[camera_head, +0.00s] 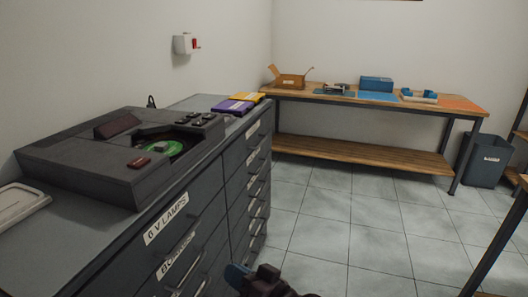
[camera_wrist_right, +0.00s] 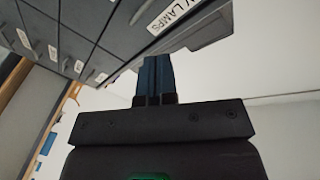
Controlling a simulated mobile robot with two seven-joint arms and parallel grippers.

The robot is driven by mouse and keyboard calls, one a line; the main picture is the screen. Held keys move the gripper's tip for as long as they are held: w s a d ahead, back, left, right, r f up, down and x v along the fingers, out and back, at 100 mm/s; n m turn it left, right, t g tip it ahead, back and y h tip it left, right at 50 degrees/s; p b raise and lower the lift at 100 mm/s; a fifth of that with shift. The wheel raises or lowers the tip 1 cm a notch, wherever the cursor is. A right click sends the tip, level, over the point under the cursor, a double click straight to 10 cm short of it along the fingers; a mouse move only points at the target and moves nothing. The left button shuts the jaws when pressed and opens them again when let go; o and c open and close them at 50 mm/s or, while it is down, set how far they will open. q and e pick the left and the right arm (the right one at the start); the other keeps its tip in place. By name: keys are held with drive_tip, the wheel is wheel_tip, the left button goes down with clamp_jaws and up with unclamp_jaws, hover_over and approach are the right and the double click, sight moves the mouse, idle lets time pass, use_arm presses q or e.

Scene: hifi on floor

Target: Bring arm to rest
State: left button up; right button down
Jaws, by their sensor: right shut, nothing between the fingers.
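My right gripper (camera_head: 238,275) shows at the bottom of the head view, in front of the grey drawer cabinet (camera_head: 215,215) and apart from it. Its blue fingertips are together with nothing between them. In the right wrist view the shut blue fingers (camera_wrist_right: 153,78) point toward the cabinet (camera_wrist_right: 75,30) and its "lamps" label. My left gripper is not in view. On the cabinet stands a dark hi-fi player (camera_head: 85,165) with its disc well open and a green disc (camera_head: 158,146) inside.
A pale tray (camera_head: 20,203) lies at the cabinet's left end. Purple (camera_head: 234,107) and yellow cases lie at its far end. A wooden workbench (camera_head: 450,103) with an open cardboard box (camera_head: 290,80) stands at the back. A dark bin (camera_head: 487,160) is at right. The tiled floor between is clear.

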drive_tip(key=s+d+f+t+h+p, duration=0.1)
drive_tip(key=s+d+f+t+h, duration=0.25)
drive_tip(key=d, duration=0.65)
drive_tip(key=s+d+f+h+p, duration=0.15)
drive_tip(key=d+f+h, duration=0.4)
drive_tip(key=d, duration=0.55)
drive_tip(key=s+d+f+g+h, duration=0.1)
drive_tip(key=s+d+f, duration=0.1)
drive_tip(key=s+d, duration=0.2)
drive_tip(key=s+d+f+m+g+h+p, duration=0.1)
drive_tip(key=s+d+f+h, duration=0.1)
drive_tip(key=s, duration=0.6)
drive_tip(key=s+d+f+m+g+h, duration=0.1)
drive_tip(key=s+d+f+h, duration=0.1)
drive_tip(key=s+d, duration=0.4)
drive_tip(key=shift+f+p, duration=0.4)
drive_tip(key=shift+f, duration=0.5)
drive_tip(key=shift+a, duration=0.15)
